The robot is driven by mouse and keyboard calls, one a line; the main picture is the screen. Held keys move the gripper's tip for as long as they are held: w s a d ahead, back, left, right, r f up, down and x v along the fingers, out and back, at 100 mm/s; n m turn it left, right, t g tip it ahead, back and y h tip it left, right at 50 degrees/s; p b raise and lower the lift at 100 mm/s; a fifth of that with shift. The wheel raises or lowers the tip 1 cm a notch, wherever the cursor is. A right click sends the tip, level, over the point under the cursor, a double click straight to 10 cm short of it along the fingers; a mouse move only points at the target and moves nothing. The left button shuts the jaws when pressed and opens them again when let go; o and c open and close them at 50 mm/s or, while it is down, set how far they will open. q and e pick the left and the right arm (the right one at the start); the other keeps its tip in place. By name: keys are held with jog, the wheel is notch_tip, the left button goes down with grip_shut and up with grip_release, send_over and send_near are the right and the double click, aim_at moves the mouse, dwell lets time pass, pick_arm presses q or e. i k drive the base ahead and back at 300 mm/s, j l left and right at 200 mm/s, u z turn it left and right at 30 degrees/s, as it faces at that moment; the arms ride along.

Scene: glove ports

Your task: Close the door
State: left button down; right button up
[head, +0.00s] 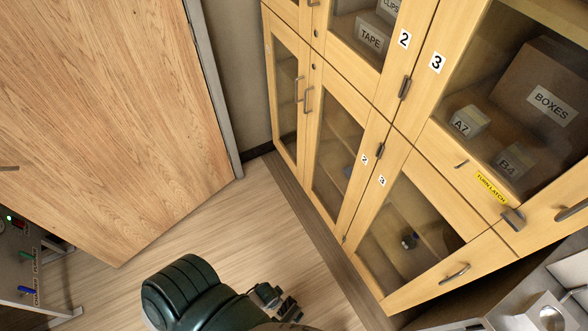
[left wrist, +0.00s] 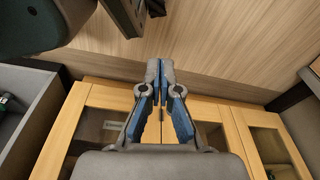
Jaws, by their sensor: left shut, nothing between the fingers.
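A large light-wood door (head: 110,110) fills the left of the head view. Its lower edge stands above the floor, and a handle (head: 8,168) shows at the far left edge. A grey frame (head: 212,85) runs along its right side. The door stands at an angle; how far it is open is hard to tell. My left gripper (left wrist: 160,68) is shut and empty in the left wrist view, with floor and wood-framed cabinet panels behind it. It does not touch the door there. A dark arm part of mine shows at the bottom of the head view; I cannot tell a gripper on it.
A glass-fronted wooden cabinet (head: 375,125) with numbered doors and handles stands on the right. A grey bench (head: 25,270) with coloured switches stands at the lower left. A metal counter (head: 550,285) is at the lower right. Bare floor (head: 235,225) lies between door and cabinet.

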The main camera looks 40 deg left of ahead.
aim_at(108, 121)
jog(key=u, duration=2.65)
